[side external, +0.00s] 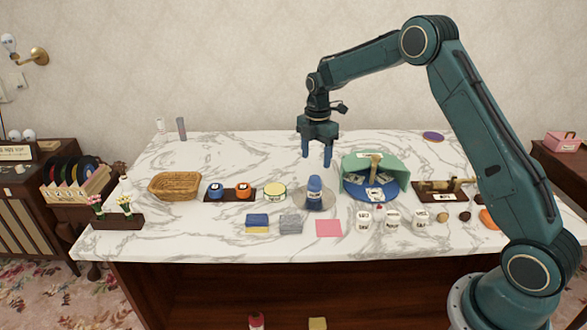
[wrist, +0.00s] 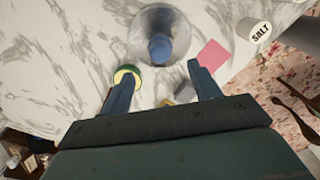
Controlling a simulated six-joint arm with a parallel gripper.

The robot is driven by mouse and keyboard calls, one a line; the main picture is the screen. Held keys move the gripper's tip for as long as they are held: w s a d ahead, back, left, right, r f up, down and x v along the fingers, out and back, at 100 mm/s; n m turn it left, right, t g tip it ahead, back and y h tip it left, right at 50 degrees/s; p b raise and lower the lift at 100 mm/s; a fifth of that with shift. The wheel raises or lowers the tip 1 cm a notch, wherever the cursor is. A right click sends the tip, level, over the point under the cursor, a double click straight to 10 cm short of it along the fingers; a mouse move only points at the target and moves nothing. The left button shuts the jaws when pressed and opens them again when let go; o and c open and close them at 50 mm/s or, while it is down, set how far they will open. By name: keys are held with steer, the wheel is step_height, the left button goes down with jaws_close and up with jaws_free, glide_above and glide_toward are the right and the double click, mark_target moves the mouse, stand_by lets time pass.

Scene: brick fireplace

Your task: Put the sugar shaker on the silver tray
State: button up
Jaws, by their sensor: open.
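In the wrist view the blue container (wrist: 160,47) shows from above inside the rim of the tray (wrist: 181,38). My gripper (side external: 317,156) is open and empty, pointing down, above and apart from the container. Its two fingers (wrist: 162,72) show in the wrist view with nothing between them touching.
A green and blue holder (side external: 370,168) stands to the right. The counter behind the tray is clear.

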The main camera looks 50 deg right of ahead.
steer(key=shift+r, duration=0.3)
stand_by(0.4)
steer(key=shift+s+a+r, duration=0.1)
steer(key=shift+s+r, duration=0.05)
steer(key=shift+r, duration=0.2)
steer(key=s+a+r+m+t, duration=0.1)
steer(key=s+a+r+m, duration=0.3)
steer(key=s+r, duration=0.35)
steer(key=s+a+r+m+t, duration=0.2)
steer(key=s+a+r+m, duration=0.2)
steer(key=s+r, duration=0.4)
steer(key=s+a+m+t, duration=0.1)
steer(key=s+m, duration=0.4)
steer(key=s, duration=0.5)
steer(key=s+a+r+m+t, duration=0.1)
steer(key=s+a+m, duration=0.2)
steer(key=s, duration=0.6)
steer(key=shift+s+a+r+m+t, duration=0.15)
steer(key=shift+s+a+m+t, duration=0.2)
steer(key=shift+m, duration=0.65)
